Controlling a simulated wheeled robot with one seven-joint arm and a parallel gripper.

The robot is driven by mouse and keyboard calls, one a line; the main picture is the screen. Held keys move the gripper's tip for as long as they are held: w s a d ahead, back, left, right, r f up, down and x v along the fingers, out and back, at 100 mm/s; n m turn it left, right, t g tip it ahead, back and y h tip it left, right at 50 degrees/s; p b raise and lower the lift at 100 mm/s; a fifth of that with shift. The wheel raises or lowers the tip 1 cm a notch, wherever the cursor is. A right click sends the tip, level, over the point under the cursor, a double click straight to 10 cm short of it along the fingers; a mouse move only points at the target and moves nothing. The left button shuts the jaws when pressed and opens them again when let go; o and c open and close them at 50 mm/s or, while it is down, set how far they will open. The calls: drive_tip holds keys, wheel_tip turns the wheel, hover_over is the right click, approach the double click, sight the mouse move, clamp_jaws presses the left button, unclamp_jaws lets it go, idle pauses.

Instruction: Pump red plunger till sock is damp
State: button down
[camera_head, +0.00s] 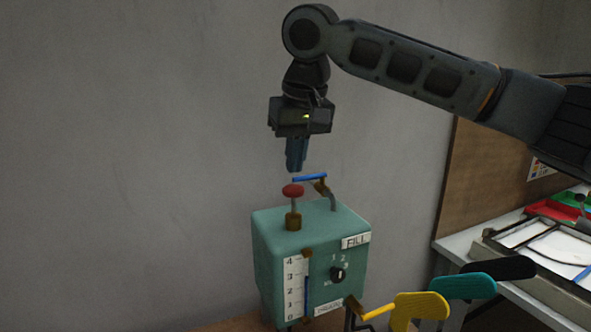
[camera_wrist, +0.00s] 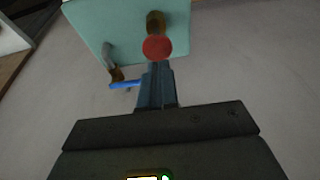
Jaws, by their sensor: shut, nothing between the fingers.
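The red plunger (camera_head: 292,190) stands upright on a brass collar on top of a green box (camera_head: 275,240). Its round knob also shows in the wrist view (camera_wrist: 157,47), just beyond my fingertips. My gripper (camera_head: 297,168) is shut and empty, pointing down above the knob, with a small gap showing between them in the head view. The wrist view also shows the closed fingers (camera_wrist: 158,68). The box front has a gauge (camera_head: 298,287) marked 0 to 4 with a blue column, reaching about 3. I cannot make out a sock for certain.
A blue-handled lever (camera_head: 310,177) on a bent pipe stands beside the plunger, close to my fingers. Yellow (camera_head: 420,308), teal (camera_head: 462,286) and black (camera_head: 499,268) flat forms stand to the right. A bench with trays lies beyond.

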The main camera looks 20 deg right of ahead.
drive_tip(key=b+v, duration=0.1)
drive_tip(key=v, duration=0.6)
drive_tip(key=shift+r, duration=0.4)
drive_tip(key=shift+s, duration=0.1)
